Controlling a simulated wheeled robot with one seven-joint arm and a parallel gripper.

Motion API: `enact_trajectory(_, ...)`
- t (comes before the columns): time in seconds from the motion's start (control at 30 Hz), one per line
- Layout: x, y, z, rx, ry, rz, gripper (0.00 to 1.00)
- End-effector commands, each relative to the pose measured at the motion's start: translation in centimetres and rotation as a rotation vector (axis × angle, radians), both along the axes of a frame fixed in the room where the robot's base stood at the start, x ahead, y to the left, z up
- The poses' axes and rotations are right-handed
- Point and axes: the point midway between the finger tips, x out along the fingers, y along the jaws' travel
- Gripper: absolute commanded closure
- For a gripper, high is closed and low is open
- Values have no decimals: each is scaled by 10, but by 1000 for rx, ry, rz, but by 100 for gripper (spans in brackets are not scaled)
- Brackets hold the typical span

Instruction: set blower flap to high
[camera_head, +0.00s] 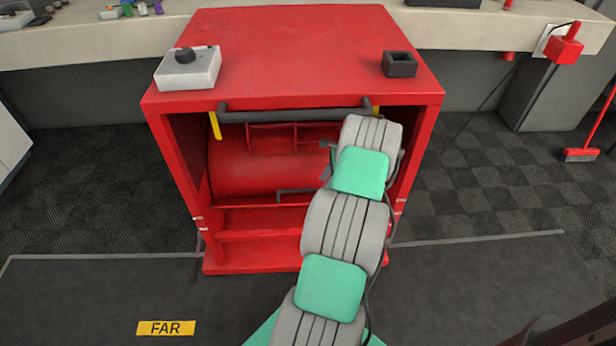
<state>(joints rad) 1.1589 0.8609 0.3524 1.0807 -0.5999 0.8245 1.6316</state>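A red cabinet (300,50) stands with its front open towards me. A dark grey bar (290,115) runs across the top of the opening, with a yellow piece (215,125) at its left end and another at its right. I cannot tell for sure which part is the blower flap. A red drum (240,172) lies inside, with a raised frame on its face and a grey bent handle (295,192) low down. My arm reaches into the right of the opening. Small grey parts of my gripper (326,160) show beside the drum; the arm hides the rest.
A light grey box with a black knob (188,68) sits on the cabinet's top left, and a black open holder (399,64) at its top right. A bench (520,30) runs behind. Floor left of the cabinet is clear.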

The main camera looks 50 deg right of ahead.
Motion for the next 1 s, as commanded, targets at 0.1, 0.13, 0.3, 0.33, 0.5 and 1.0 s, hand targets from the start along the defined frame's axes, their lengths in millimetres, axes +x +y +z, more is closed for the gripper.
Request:
enact_trajectory(0.1, -24, -16, 0, 1, 1, -1, 66)
enact_trajectory(0.13, -28, -18, 0, 2, 2, 0, 66)
enact_trajectory(0.3, -42, -27, -1, 2, 1, 4, 66)
enact_trajectory(0.33, -43, -28, -1, 2, 1, 4, 66)
enact_trajectory(0.5, -44, -28, -2, 3, 2, 5, 66)
enact_trajectory(1.0, -46, 48, 55, -10, -90, 422, 66)
